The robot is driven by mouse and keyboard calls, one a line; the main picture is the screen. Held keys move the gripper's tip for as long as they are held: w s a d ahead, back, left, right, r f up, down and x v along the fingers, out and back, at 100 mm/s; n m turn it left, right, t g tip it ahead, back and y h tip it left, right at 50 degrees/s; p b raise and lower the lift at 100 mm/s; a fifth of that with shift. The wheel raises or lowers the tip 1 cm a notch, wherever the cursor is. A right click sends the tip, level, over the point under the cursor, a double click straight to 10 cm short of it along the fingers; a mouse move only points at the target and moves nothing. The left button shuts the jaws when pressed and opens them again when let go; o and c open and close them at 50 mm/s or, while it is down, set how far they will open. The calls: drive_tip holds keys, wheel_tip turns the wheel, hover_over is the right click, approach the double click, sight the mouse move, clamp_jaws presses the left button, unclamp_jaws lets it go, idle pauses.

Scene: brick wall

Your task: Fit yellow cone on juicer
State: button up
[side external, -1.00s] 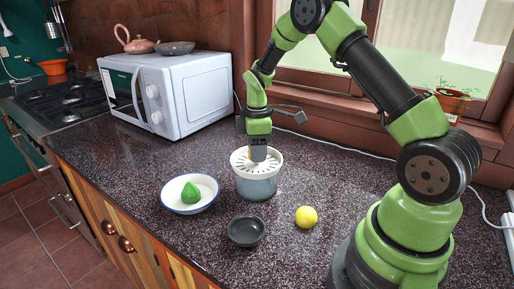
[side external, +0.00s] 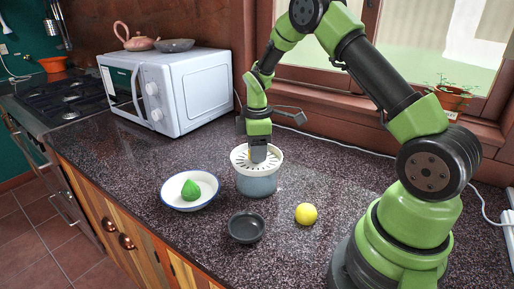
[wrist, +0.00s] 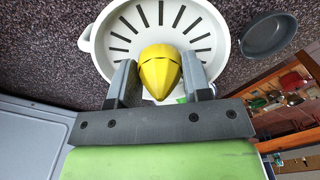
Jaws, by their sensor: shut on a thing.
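The yellow cone (wrist: 160,70) is between my gripper's fingers in the wrist view, with its ridged pointed end toward the camera. My gripper (wrist: 160,76) is shut on it, one finger on each side. The juicer (side external: 257,184) is a grey-blue pot with a white slotted top, standing on the counter. The slotted top also shows in the wrist view (wrist: 118,30), behind the cone. My gripper points down over the middle of this top in the side view (side external: 258,154). The fingers mostly hide the cone there, and I cannot tell whether its base touches the top.
A white bowl (side external: 173,200) with a green cone-like piece (side external: 190,189) stands left of the juicer. A small dark bowl (side external: 246,228) is in front and a yellow lemon-like ball (side external: 306,214) is to the right. A microwave (side external: 187,95) stands behind left.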

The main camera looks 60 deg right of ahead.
drive_tip(key=shift+f, duration=0.5)
idle(0.6)
drive_tip(key=o, duration=1.4)
drive_tip(key=shift+r, duration=3.5)
